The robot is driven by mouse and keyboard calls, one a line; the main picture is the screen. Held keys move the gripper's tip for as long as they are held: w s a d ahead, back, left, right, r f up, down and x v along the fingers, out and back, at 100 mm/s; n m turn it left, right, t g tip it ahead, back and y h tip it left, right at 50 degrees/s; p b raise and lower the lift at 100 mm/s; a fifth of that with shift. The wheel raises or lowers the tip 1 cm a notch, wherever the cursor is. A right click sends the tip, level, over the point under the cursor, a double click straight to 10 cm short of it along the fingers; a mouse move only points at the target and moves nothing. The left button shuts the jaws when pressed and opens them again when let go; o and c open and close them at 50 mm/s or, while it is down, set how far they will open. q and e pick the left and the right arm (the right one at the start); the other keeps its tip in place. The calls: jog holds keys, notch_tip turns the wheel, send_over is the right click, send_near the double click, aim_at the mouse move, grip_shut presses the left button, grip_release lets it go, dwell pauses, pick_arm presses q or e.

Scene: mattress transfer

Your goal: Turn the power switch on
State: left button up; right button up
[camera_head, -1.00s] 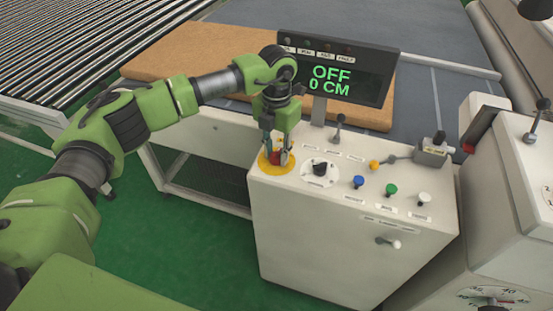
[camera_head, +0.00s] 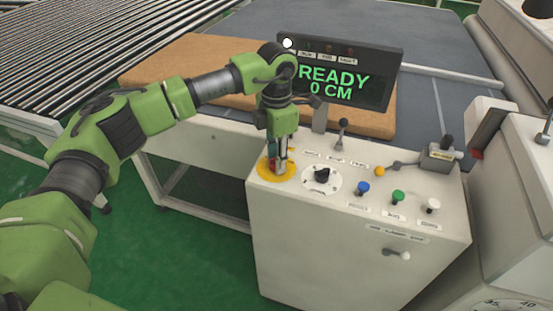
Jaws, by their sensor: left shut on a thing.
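The white control console (camera_head: 350,245) stands in front of me. A round yellow plate (camera_head: 263,170) sits at its left end. My left gripper (camera_head: 278,167) points down over this plate, shut on the red knob there, which its fingers mostly hide. The display (camera_head: 385,92) behind the console reads "READY" and "0 CM" in green. A white lamp (camera_head: 287,43) is lit at its top left. My right gripper is not in view.
Right of the plate are a black rotary knob (camera_head: 321,175), blue (camera_head: 363,187), green (camera_head: 397,197) and white (camera_head: 433,205) buttons, and a small lever (camera_head: 342,127). A brown mattress (camera_head: 190,60) lies behind. Another machine (camera_head: 510,190) stands at the right.

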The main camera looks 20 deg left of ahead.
pick_arm(q)
jog(key=shift+r, duration=0.1)
jog(key=o, duration=1.1)
notch_tip(320, 180, up, 12)
